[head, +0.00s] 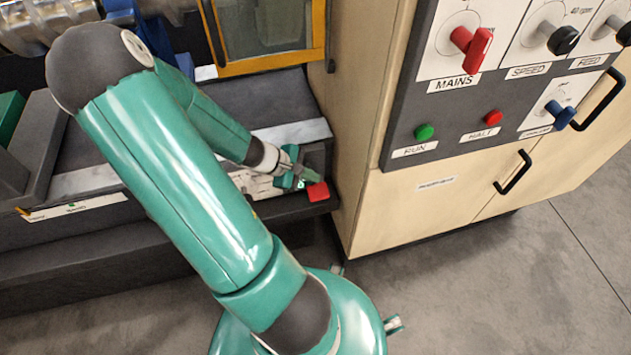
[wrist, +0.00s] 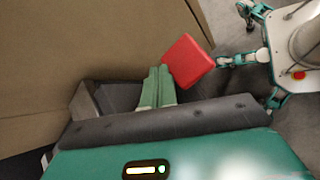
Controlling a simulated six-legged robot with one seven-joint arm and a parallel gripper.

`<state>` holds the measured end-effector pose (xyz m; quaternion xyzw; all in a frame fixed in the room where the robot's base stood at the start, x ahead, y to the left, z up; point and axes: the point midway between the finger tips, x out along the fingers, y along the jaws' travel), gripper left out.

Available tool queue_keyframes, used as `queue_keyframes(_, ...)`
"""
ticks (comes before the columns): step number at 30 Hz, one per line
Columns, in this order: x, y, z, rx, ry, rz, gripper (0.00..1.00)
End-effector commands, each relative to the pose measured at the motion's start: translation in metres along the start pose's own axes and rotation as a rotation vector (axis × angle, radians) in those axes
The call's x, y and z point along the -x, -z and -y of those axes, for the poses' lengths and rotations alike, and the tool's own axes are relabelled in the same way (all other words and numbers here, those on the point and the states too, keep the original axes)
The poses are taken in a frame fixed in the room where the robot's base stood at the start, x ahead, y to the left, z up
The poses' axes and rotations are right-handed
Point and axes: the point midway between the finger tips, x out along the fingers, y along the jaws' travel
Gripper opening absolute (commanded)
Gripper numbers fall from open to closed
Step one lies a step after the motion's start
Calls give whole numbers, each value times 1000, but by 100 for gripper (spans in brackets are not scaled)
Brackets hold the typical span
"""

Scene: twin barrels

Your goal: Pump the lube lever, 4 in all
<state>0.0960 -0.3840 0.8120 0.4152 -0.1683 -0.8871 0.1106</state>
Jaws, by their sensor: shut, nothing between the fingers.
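A red block-shaped grip (head: 318,191), which looks like the lube lever's end, sits at the front edge of the machine beside the beige cabinet. It also shows in the wrist view (wrist: 188,61), tilted, just right of the fingertips. My gripper (head: 311,178) is shut with nothing between its fingers. Its green fingers also show in the wrist view (wrist: 158,88), side by side, with their tips close to the red grip's left edge. I cannot tell whether they touch it. The rest of the lever is hidden.
The beige cabinet (head: 365,215) stands just right of the grip. Its grey panel has a red MAINS knob (head: 472,48), a green RUN button (head: 424,132), a red HALT button (head: 493,117) and a blue knob (head: 560,115). The dark machine ledge (head: 110,258) runs left; the floor (head: 480,290) in front is clear.

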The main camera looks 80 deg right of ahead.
Motion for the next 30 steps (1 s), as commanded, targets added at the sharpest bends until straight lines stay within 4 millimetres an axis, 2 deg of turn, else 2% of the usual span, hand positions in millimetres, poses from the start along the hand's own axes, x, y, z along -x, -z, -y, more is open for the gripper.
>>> queue_keyframes(30, -8, 6, 6, 1, 0, 0, 0)
